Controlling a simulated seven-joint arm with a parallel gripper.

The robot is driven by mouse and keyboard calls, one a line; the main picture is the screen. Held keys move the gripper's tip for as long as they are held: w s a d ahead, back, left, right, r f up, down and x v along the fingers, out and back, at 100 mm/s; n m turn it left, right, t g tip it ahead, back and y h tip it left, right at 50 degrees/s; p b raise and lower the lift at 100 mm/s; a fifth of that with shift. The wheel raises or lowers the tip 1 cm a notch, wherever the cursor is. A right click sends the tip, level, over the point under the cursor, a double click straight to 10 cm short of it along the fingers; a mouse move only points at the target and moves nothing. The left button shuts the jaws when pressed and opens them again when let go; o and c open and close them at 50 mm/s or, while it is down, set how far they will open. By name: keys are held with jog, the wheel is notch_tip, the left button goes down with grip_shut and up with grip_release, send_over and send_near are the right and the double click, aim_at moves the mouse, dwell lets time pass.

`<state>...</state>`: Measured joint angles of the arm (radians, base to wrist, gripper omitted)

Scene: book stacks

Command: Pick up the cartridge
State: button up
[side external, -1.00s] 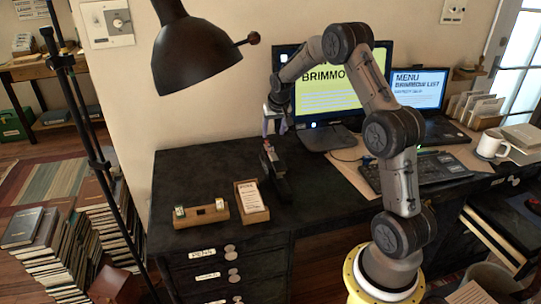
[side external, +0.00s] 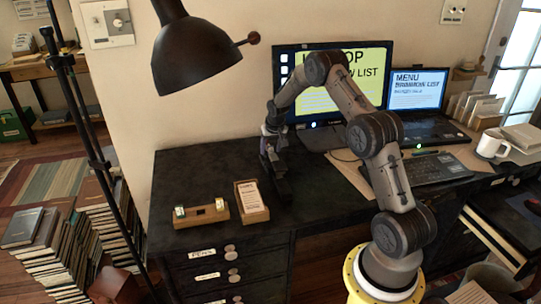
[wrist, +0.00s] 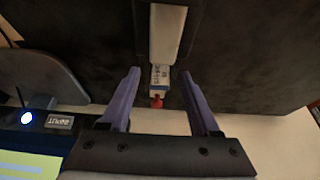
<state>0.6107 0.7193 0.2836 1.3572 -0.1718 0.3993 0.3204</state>
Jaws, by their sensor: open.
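In the wrist view, a small pale cartridge (wrist: 160,76) with a dark printed label and a red tip sits at the end of a light strip on a dark holder. My gripper (wrist: 161,74) is open, with one purple finger on each side of the cartridge and a visible gap to each. In the side view, my gripper (side external: 268,148) is low over the dark holder (side external: 277,183) on the desk. The cartridge is hidden or too small to make out there. I cannot tell the exact height of the fingers against it.
A wooden box with a printed card (side external: 252,202) and a wooden block with small items (side external: 201,212) stand left of the holder. The monitor (side external: 345,85) is close behind my gripper. A keyboard (side external: 434,168) lies right. The desk's left rear (side external: 195,170) is clear.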

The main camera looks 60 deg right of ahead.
grip_shut()
jog(key=shift+r, duration=0.15)
dwell(0.4)
